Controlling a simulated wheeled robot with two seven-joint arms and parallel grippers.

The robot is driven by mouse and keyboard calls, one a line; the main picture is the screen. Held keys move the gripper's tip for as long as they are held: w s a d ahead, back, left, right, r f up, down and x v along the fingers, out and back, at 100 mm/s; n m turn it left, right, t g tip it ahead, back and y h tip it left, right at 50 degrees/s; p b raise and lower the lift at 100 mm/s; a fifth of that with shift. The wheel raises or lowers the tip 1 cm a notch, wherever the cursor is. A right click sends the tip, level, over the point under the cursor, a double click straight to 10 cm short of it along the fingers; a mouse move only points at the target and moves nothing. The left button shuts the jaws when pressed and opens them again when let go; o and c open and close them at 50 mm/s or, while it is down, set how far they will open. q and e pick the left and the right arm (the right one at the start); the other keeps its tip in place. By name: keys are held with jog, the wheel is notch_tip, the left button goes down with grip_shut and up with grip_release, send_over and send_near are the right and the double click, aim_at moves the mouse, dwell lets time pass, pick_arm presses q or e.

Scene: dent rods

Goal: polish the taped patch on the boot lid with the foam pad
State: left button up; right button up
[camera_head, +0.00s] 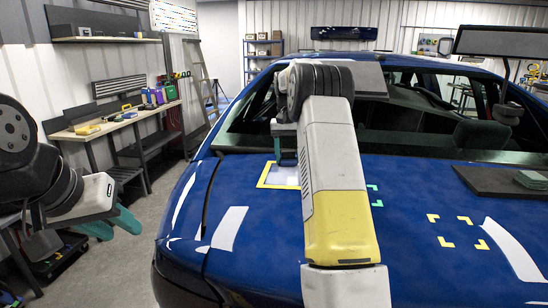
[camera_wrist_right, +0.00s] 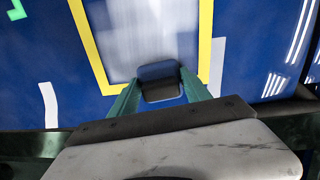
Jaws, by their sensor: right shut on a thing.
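The taped patch (camera_head: 284,175) is a hazy whitish area framed by yellow tape on the blue boot lid (camera_head: 400,265). In the wrist view the hazy patch (camera_wrist_right: 140,35) fills the upper middle, inside the yellow tape. My right gripper (camera_wrist_right: 160,88) is shut on the foam pad (camera_wrist_right: 160,82), a small dark block between its teal fingers. The pad is over the patch's near edge; I cannot tell whether it touches. In the head view my right arm hides part of the patch and the pad. My left gripper (camera_head: 118,226) is open and empty, left of the car.
A dark mat (camera_head: 480,182) with a green stack (camera_head: 531,180) lies on the lid at right. Green corner marks (camera_head: 376,196) and yellow corner marks (camera_head: 455,243) are on the lid. A workbench (camera_head: 110,128) with tools stands at the left wall.

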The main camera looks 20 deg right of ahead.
aim_at(276, 187)
jog(key=shift+w+a, duration=0.2)
jog(key=shift+a, duration=0.3)
jog(key=shift+w+a, duration=0.2)
jog(key=shift+a, duration=0.3)
jog(key=shift+s+a, duration=0.35)
jog(key=shift+s, duration=0.4)
jog(key=shift+s+a, duration=0.35)
jog(key=shift+s, duration=0.35)
jog(key=shift+s+a, duration=0.35)
jog(key=shift+s, duration=0.4)
jog(key=shift+s+a+f, duration=0.2)
jog(key=shift+s+a, duration=0.5)
jog(key=shift+s, duration=0.75)
jog(key=shift+s+a+f, duration=0.2)
jog(key=shift+s+a, duration=0.45)
jog(key=shift+s, duration=0.8)
jog(key=shift+s+a+f, duration=0.2)
jog(key=shift+s+a, duration=0.5)
jog(key=shift+s, duration=0.75)
jog(key=shift+a+r, duration=0.15)
jog(key=shift+r, duration=2.95)
jog(key=shift+r, duration=0.1)
notch_tip(276, 187, up, 3)
jog(key=shift+a+f, duration=0.1)
